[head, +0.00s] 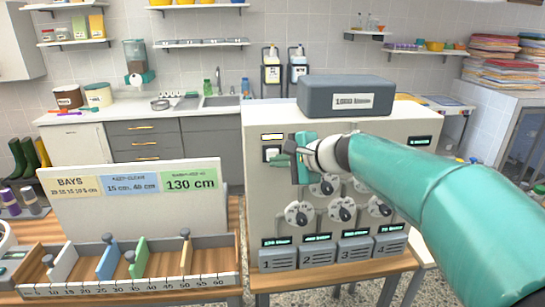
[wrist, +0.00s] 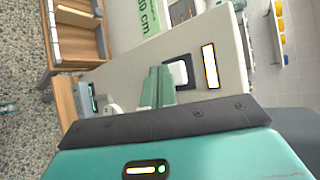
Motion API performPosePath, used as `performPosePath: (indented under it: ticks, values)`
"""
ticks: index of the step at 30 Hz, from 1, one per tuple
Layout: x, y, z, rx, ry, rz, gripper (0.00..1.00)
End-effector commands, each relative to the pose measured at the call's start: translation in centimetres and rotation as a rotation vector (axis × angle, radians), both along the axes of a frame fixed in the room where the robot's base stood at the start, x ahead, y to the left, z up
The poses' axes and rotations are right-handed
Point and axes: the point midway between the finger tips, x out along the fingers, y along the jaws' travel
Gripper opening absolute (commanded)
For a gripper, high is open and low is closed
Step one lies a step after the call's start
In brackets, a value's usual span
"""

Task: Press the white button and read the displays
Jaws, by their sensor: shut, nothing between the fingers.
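A cream machine panel (head: 262,205) stands on a wooden table, with several knobs such as one at lower left (head: 299,214). The white button (head: 271,154) sits in a dark frame near its upper left, under a lit pale-yellow display (head: 272,137). In the wrist view the white button (wrist: 178,73) and the lit display (wrist: 210,66) face my fingers. My gripper (head: 281,160) is shut and empty, its teal fingers (wrist: 158,85) close beside the button; I cannot tell whether they touch. Small dark displays with green text (head: 317,238) sit low on the panel, another (head: 420,141) at upper right; their text is too small to read.
A grey labelled box (head: 345,97) lies on top of the machine. To the left stands a sign board (head: 130,205) reading BAYS and 130 cm, behind a wooden divided tray (head: 130,290). A sink counter (head: 160,110) runs along the back wall.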

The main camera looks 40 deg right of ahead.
Motion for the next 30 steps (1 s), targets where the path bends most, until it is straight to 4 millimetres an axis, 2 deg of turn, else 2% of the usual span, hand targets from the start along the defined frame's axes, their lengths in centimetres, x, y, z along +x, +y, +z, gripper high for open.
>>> performPosePath:
  ticks: [5, 21, 30]
  values:
    - [-0.4, 0.2, 0.0, 0.002, -0.002, -0.001, 0.00]
    - [-4.4, 2.9, 0.0, 0.001, -0.002, -0.001, 0.00]
    - [-4.9, 3.4, 0.0, 0.000, 0.000, 0.000, 0.00]
